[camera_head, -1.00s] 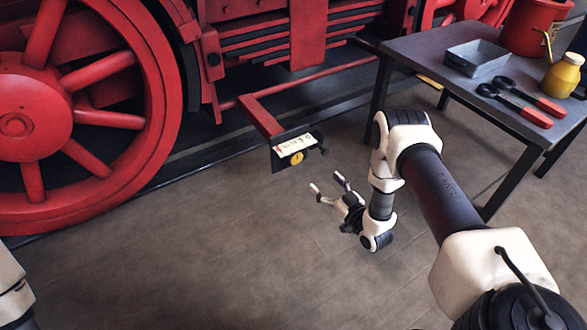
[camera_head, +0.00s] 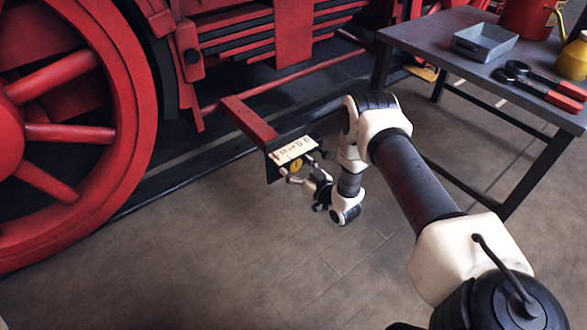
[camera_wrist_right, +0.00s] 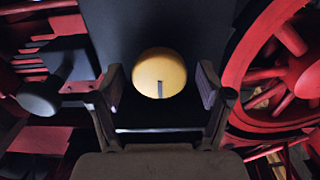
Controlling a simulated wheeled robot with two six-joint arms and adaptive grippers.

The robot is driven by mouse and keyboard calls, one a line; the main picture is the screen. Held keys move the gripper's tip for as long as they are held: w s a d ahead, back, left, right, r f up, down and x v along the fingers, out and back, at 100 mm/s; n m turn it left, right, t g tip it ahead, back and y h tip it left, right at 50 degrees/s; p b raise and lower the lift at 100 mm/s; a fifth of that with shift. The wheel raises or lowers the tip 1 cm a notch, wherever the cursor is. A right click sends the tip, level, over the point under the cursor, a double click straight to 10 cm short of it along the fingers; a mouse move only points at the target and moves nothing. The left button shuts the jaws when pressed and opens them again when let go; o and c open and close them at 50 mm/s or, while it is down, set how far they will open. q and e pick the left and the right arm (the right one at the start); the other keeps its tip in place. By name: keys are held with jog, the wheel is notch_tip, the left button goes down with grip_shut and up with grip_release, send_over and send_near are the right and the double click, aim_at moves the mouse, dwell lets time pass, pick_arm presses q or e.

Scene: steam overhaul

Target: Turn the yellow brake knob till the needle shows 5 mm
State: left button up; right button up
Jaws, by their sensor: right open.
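The yellow brake knob (camera_wrist_right: 160,73) is a round disc with a dark mark at its lower edge, on a dark panel (camera_wrist_right: 190,20). In the head view the knob (camera_head: 296,165) is partly hidden by my gripper. Above it is a pale scale plate (camera_head: 293,151) with red and dark marks, too small to read; I cannot make out the needle's reading. My right gripper (camera_head: 298,170) is open in front of the panel. In the right wrist view its fingers (camera_wrist_right: 160,88) stand apart on either side of the knob, with gaps showing. My left gripper is out of view.
A red bar (camera_head: 248,119) carries the panel. A dark handle (camera_wrist_right: 42,97) stands left of the fingers in the wrist view. A large red wheel (camera_head: 68,132) is at left. A table (camera_head: 440,50) with a grey tray (camera_head: 485,42) is at right. The floor in front is clear.

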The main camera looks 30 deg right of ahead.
jog(key=shift+w, duration=0.4)
jog(key=c, duration=1.1)
jog(key=shift+c, duration=0.2)
jog(key=shift+r, duration=0.1)
